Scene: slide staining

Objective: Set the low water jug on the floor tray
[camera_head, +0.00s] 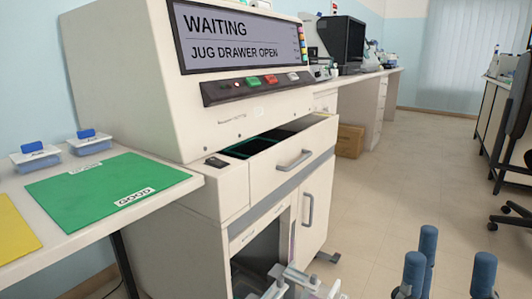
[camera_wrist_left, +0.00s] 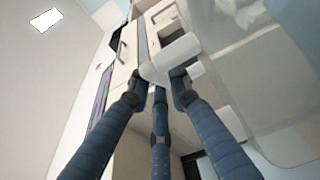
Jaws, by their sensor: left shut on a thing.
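In the left wrist view the three blue fingers of my left gripper (camera_wrist_left: 163,85) are closed around a pale handle-like part of the water jug (camera_wrist_left: 275,85). Its translucent body fills the right side of that view, so its tilt is hard to tell. In the head view pale parts show at the bottom edge, cut off, and I cannot tell whether they belong to the jug. My right gripper (camera_head: 440,270) shows three blue fingers spread apart at the bottom right, with nothing between them. I cannot make out the floor tray.
The staining machine (camera_head: 125,80) displays "JUG DRAWER OPEN". Its drawer (camera_head: 317,145) sticks out, above a dark open lower compartment (camera_head: 258,257) and a door (camera_head: 316,210). The side table at left holds a green mat (camera_head: 85,205). The floor (camera_head: 400,180) at right is clear up to a chair.

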